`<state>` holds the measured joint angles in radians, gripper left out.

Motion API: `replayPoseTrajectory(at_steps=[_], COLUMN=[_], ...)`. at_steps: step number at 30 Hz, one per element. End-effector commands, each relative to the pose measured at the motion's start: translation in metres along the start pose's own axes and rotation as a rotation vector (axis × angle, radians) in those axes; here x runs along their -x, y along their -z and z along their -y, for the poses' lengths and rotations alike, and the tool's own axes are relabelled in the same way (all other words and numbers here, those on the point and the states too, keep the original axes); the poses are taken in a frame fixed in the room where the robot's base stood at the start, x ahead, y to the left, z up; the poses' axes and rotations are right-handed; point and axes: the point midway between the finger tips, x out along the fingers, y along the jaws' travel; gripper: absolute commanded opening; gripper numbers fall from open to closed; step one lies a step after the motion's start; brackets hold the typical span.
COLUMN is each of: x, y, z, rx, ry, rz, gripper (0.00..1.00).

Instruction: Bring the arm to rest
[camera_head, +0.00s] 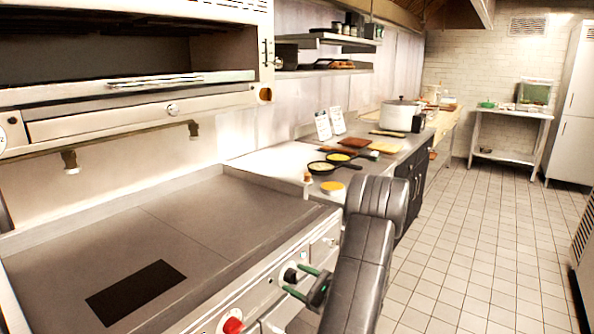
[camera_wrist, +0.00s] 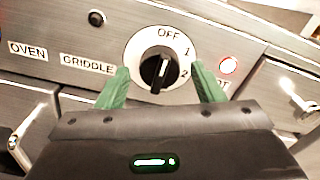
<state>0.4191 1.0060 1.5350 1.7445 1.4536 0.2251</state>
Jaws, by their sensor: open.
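My gripper (camera_head: 292,279) is at the front panel of the griddle, with its green fingers open. In the wrist view the open fingers (camera_wrist: 160,72) stand to the left and right of a black knob (camera_wrist: 158,70) on a white dial. I cannot tell whether the fingers touch the knob. Nothing is held. The knob also shows just beyond the fingertips in the head view (camera_head: 290,275). My dark arm rises at the lower middle of the head view.
The griddle plate (camera_head: 215,215) lies left of my arm, under a broiler (camera_head: 130,100). A red light (camera_wrist: 228,65) glows right of the dial. Beyond the griddle, a counter holds pans (camera_head: 333,167) and a white pot (camera_head: 399,113). Tiled floor (camera_head: 480,250) on the right is clear.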

Motion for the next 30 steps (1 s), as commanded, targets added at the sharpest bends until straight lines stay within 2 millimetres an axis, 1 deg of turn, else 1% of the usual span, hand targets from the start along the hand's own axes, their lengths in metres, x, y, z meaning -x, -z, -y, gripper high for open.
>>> replayPoseTrajectory(at_steps=[1,18,24,30], x=[0.0001,0.0001,0.0001,0.0001], y=[-0.0046,-0.0042,-0.0025,-0.0009], z=[0.0016,0.0007,-0.0003,-0.001], rx=[-0.029,-0.343,-0.422,-0.455], ry=[0.0,0.0,0.0,0.0], rz=[0.0,-0.001,-0.001,0.0], gripper=[0.61,0.61,0.61,0.61])
